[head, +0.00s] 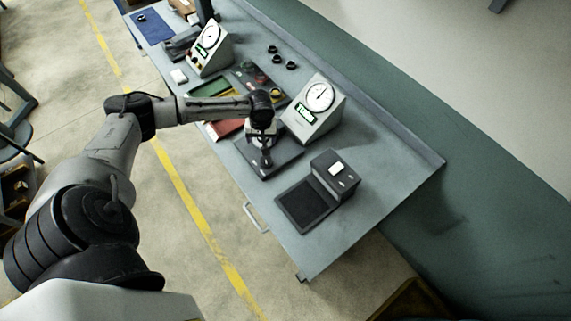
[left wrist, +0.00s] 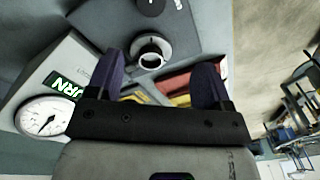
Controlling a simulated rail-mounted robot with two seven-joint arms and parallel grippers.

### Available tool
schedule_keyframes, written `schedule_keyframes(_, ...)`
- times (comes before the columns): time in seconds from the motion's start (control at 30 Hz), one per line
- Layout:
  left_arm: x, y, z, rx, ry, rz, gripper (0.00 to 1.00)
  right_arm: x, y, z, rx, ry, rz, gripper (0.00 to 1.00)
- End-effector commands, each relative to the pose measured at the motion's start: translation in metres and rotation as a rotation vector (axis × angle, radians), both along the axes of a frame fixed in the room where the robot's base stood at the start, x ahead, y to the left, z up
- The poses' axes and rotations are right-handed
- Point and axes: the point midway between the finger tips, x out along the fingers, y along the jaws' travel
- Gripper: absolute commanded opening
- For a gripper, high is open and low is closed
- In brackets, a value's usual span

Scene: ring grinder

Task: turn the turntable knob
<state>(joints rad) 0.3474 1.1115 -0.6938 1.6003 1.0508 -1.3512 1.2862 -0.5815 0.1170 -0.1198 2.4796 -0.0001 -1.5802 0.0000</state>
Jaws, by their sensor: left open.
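My left gripper (head: 262,138) is over the dark grey turntable base (head: 285,158) on the bench in the head view, and hides part of it. In the left wrist view my left gripper (left wrist: 158,85) is open, with its two purple-dark fingers apart and nothing held. A black round knob (left wrist: 150,5) is at the top edge, partly cut off, apart from the fingers. My right gripper is not in view.
A gauge box (head: 325,120) with a white dial and green display stands close behind the gripper; its display reads "URN", partly cut off, in the wrist view. A black device with a flat pad (head: 305,203) is nearer the front. Coloured trays (head: 210,88) and another gauge box (head: 212,58) lie farther left.

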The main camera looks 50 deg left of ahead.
Motion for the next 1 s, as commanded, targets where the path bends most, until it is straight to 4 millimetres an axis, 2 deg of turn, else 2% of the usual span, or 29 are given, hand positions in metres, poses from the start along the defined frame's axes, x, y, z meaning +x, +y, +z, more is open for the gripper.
schedule_keyframes(0.1,0.001,-0.010,-0.001,-0.055,-0.018,0.251,0.74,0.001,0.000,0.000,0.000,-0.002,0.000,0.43)
schedule_keyframes(0.23,0.003,-0.013,-0.001,-0.068,-0.036,0.450,0.74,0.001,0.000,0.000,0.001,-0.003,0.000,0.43)
schedule_keyframes(0.4,0.004,-0.013,-0.001,-0.067,-0.046,0.596,0.74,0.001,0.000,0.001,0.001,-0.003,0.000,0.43)
schedule_keyframes(0.57,0.004,-0.013,-0.008,-0.065,-0.045,0.639,0.74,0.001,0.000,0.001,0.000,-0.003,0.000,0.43)
schedule_keyframes(0.73,0.003,-0.013,-0.032,-0.065,-0.044,0.641,0.74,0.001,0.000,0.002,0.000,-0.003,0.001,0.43)
schedule_keyframes(1.0,0.004,-0.014,-0.083,-0.065,-0.045,0.639,0.74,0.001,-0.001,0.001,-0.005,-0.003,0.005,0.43)
